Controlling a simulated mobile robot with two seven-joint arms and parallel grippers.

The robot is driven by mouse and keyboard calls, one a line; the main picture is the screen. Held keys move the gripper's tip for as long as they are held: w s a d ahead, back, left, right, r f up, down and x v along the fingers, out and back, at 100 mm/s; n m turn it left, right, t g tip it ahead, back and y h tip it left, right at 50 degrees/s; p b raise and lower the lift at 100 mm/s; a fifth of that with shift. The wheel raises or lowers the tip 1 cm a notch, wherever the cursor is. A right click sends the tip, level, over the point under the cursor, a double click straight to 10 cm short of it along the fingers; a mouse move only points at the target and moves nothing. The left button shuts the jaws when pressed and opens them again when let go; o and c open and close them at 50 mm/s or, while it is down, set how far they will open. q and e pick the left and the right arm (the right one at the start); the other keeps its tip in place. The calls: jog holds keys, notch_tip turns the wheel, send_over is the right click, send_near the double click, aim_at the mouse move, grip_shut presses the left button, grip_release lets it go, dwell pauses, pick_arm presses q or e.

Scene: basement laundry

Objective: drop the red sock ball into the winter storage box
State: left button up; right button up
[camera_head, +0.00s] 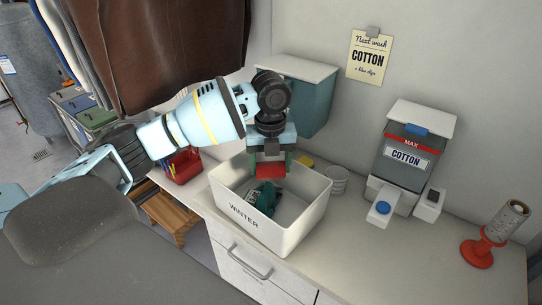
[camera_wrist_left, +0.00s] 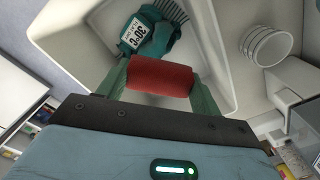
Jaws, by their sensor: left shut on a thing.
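The red sock ball (camera_head: 270,170) is held between the fingers of my left gripper (camera_head: 271,163). In the left wrist view the red sock ball (camera_wrist_left: 160,77) sits squarely between the two green fingers. The winter storage box (camera_head: 243,226) is an open white box marked WINTER on the counter. The gripper points down over the box opening, and the ball shows above the box's inside, toward its back. A teal knitted item (camera_head: 264,195) lies in the box. It also shows in the left wrist view (camera_wrist_left: 152,38) with a white tag. My right gripper is not in view.
A white ribbed cup (camera_head: 337,180) stands just right of the box. A COTTON dispenser (camera_head: 405,160) and a red spindle with a roll (camera_head: 494,235) stand farther right. A red basket (camera_head: 182,166) is at the left. The counter's front right is clear.

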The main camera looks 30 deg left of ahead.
aim_at(270, 162)
pick_arm(q)
jog(key=shift+f, duration=0.1)
jog(key=o, duration=1.1)
jog(key=shift+c, duration=0.2)
notch_tip(270, 162, up, 8)
jog(key=shift+f, duration=0.1)
dwell(0.4)
